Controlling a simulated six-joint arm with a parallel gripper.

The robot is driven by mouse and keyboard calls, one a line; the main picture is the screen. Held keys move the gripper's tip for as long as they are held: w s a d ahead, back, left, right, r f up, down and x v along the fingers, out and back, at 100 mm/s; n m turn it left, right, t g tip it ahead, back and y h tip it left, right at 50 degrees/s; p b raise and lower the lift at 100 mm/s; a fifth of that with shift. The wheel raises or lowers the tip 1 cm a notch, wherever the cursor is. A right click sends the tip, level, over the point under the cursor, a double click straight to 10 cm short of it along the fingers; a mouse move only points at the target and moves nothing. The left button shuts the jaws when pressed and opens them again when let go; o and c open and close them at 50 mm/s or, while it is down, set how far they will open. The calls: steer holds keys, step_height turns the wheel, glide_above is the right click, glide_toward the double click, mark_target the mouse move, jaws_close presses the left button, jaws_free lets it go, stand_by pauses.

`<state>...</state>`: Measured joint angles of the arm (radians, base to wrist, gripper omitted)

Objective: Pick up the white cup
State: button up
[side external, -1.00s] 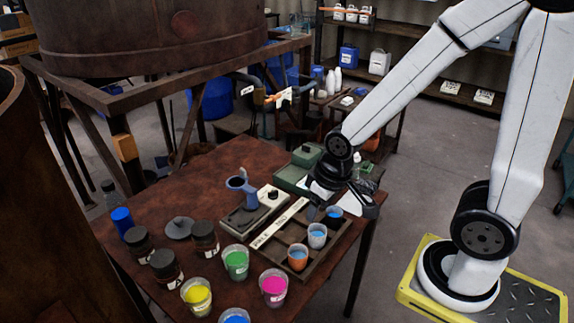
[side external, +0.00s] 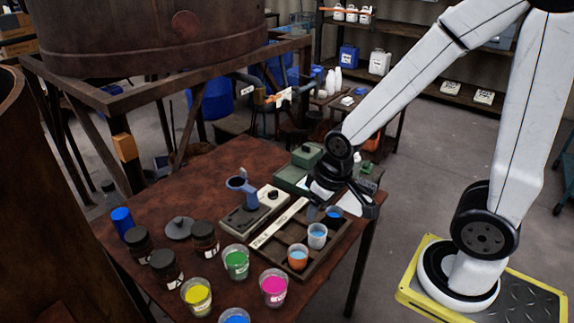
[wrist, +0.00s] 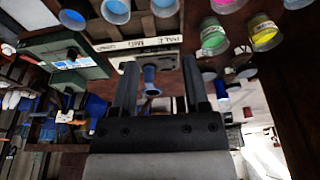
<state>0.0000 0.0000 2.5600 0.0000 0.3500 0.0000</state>
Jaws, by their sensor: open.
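The white cup (side external: 317,237), with blue liquid in it, stands upright in the middle of a row of three cups in a dark compartment tray (side external: 322,261). It also shows near the top edge of the wrist view (wrist: 116,12), partly cut off. An orange cup (side external: 298,259) stands on its near side and a dark cup (side external: 333,216) on its far side. My gripper (side external: 342,212) is open and empty by the far end of the tray, beyond the white cup in the side view. In the wrist view my two fingers (wrist: 158,75) are apart, with no cup between them.
Cups of green (side external: 236,262), yellow (side external: 197,296) and pink (side external: 273,287) stand left of the tray. Dark jars (side external: 166,269) stand further left. A grey device with a blue holder (side external: 243,192) and a green box (side external: 292,178) sit behind the tray. The table's back left is clear.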

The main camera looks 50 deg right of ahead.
steer(key=shift+o, duration=0.2)
steer(key=o, duration=0.5)
